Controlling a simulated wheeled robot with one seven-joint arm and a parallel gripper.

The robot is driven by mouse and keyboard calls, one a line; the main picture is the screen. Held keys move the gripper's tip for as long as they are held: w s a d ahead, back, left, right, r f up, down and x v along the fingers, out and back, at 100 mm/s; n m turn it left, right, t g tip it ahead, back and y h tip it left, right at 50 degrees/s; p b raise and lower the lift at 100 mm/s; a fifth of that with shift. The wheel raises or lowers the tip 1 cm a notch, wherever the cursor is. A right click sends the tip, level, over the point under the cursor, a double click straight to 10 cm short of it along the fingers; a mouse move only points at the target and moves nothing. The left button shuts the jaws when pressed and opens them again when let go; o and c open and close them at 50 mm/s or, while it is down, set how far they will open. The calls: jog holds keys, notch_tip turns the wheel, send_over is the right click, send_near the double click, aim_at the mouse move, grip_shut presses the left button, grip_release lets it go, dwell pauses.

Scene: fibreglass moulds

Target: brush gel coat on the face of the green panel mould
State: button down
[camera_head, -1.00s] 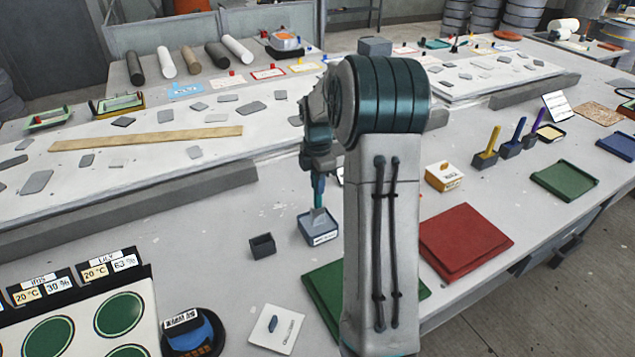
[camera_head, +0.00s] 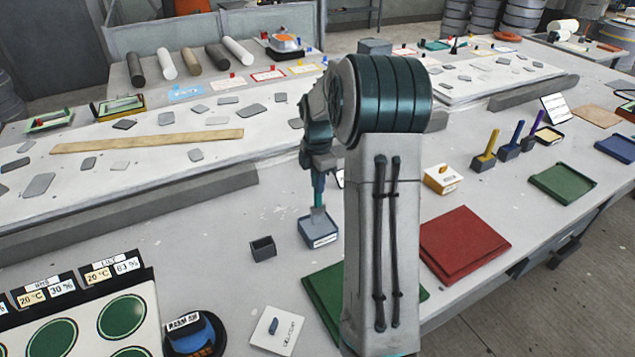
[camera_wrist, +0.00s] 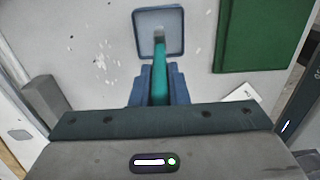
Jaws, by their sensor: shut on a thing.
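My gripper (camera_wrist: 158,88) is shut on the teal handle of a brush (camera_wrist: 160,75). In the head view the brush (camera_head: 318,199) points down, with its end inside a small blue-rimmed tray (camera_head: 319,241). The tray also shows in the wrist view (camera_wrist: 137,38), with a pale grey inside where the brush tip meets it. A green panel (camera_head: 323,290) lies to the right of the tray, partly hidden behind my arm; a green panel also shows in the wrist view (camera_wrist: 250,35). Another green panel with a raised edge (camera_head: 562,182) lies at the right.
A red panel (camera_head: 463,243) lies right of my arm. A small dark box (camera_head: 263,248) stands left of the tray. A yellow box (camera_head: 442,178) and several upright coloured handles stand farther right. A board with green discs (camera_head: 85,320) is at lower left.

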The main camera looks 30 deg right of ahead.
jog(key=shift+r+p, duration=1.65)
jog(key=shift+r, duration=0.9)
jog(key=shift+a+f, duration=0.1)
